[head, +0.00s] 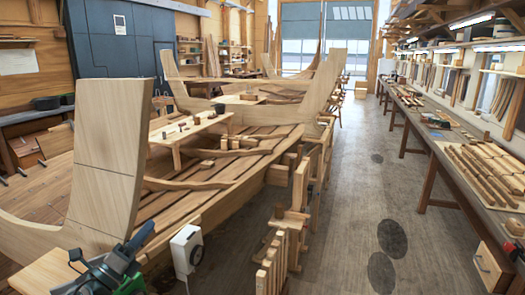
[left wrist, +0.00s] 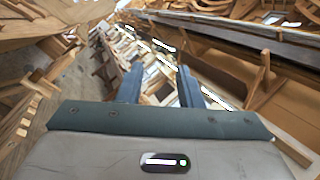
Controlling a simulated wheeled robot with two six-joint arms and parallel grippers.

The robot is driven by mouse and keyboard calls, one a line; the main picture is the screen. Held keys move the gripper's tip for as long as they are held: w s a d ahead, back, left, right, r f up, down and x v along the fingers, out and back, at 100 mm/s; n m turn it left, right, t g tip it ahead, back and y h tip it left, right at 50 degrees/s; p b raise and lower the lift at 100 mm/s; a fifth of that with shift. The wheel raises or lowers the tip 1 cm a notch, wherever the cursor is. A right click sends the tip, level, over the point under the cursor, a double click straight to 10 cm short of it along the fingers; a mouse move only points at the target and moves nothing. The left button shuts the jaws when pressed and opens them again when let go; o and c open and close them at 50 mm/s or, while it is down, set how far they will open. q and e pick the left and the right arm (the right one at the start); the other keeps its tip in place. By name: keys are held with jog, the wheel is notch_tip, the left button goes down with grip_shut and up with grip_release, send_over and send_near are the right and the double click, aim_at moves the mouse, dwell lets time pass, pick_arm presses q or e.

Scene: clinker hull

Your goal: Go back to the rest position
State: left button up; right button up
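My left gripper (head: 118,256) is at the bottom left of the head view, dark with some green by it, in front of the tall wooden stem post (head: 105,140) of the boat hull. In the left wrist view its two blue fingers (left wrist: 160,88) stand apart with a gap between them, and nothing is held there. Behind the fingers, the left wrist view shows only the tilted room. I cannot make out my right gripper in the head view.
A white box with a dial (head: 186,248) stands close to the right of my left gripper. The planked hull (head: 215,185) fills the left and middle. A long workbench (head: 450,130) with wood strips runs along the right. The grey floor (head: 350,200) between is largely clear.

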pick_arm(q)
jog(key=s+a+f+n+g+y, duration=0.3)
jog(key=s+f+n+y, duration=0.5)
jog(key=n, duration=0.5)
jog(key=s+a+f+n+g+y, duration=0.2)
jog(key=s+a+f+n+y, duration=0.2)
jog(key=s+f+n+y, duration=0.65)
jog(key=s+d+f+n+g+h, duration=0.3)
jog(key=s+d+f+n+g, duration=0.15)
jog(key=s, duration=0.45)
jog(key=s+d+f+n+g+h, duration=0.35)
jog(key=s+f+g, duration=0.25)
jog(key=s, duration=0.3)
notch_tip(320, 180, down, 39)
jog(key=a+g+b, duration=0.2)
jog(key=b, duration=0.6)
jog(key=s+f+b, duration=0.3)
jog(key=s+f, duration=0.6)
jog(key=f, duration=0.3)
jog(key=s+a+f+b, duration=0.1)
jog(key=s+f+b, duration=0.2)
jog(key=s+f, duration=0.6)
notch_tip(320, 180, down, 4)
jog(key=shift+s+a+f+g, duration=0.1)
jog(key=shift+s+a+g, duration=0.15)
jog(key=shift+s+g, duration=0.2)
